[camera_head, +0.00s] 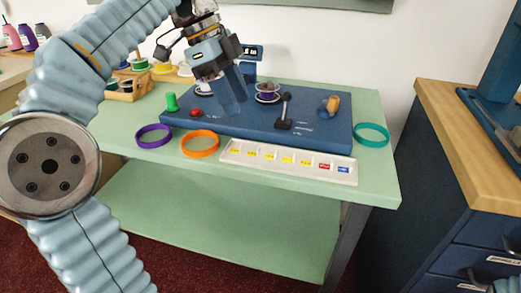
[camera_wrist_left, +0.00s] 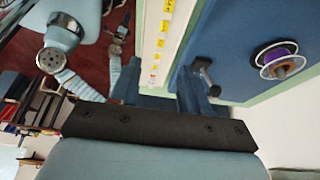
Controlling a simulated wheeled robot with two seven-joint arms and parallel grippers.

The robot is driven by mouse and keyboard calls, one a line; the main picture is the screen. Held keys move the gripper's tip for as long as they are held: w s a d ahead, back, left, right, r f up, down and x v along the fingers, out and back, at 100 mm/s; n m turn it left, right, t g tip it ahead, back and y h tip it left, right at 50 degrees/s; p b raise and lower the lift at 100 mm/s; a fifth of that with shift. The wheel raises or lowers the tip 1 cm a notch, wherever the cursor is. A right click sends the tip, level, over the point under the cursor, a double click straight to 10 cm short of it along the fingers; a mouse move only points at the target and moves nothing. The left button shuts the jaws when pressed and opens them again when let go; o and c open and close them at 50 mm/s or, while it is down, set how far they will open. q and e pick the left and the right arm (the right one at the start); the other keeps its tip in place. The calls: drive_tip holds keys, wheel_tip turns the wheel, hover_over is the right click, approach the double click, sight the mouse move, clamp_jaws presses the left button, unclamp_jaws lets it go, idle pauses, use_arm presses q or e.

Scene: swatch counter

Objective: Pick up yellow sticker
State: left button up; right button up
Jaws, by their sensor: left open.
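A white tray strip (camera_head: 278,167) lies on the front of the green counter and holds a row of small stickers. Several are yellow, such as the yellow sticker (camera_head: 287,160) near the middle. A red sticker (camera_head: 324,167) and a blue sticker (camera_head: 343,170) sit at its right end. In the left wrist view a yellow sticker (camera_wrist_left: 163,26) shows on the strip. My left gripper (camera_head: 236,106) is open and hangs over the blue board, behind and above the strip's left part. Its fingers (camera_wrist_left: 160,80) show empty in the wrist view. My right gripper is not in view.
The blue board (camera_head: 330,136) carries a black lever (camera_head: 285,112), a purple spool (camera_head: 267,94) and an orange peg (camera_head: 330,104). Purple (camera_head: 153,137), orange (camera_head: 200,144) and teal (camera_head: 372,135) rings lie around it. A dark blue cabinet (camera_head: 440,180) stands at the right.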

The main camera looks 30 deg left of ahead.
use_arm(q)
drive_tip(key=b, duration=0.1)
hover_over(257, 150)
drive_tip(key=a, duration=0.2)
drive_tip(key=f, duration=0.5)
drive_tip(key=shift+s+a, duration=0.2)
drive_tip(key=x, duration=0.5)
drive_tip(key=shift+w+a+f+b, duration=0.1)
drive_tip(key=shift+a+f+b, duration=0.2)
drive_tip(key=shift+b, duration=0.1)
drive_tip(key=shift+c, duration=0.4)
clamp_jaws()
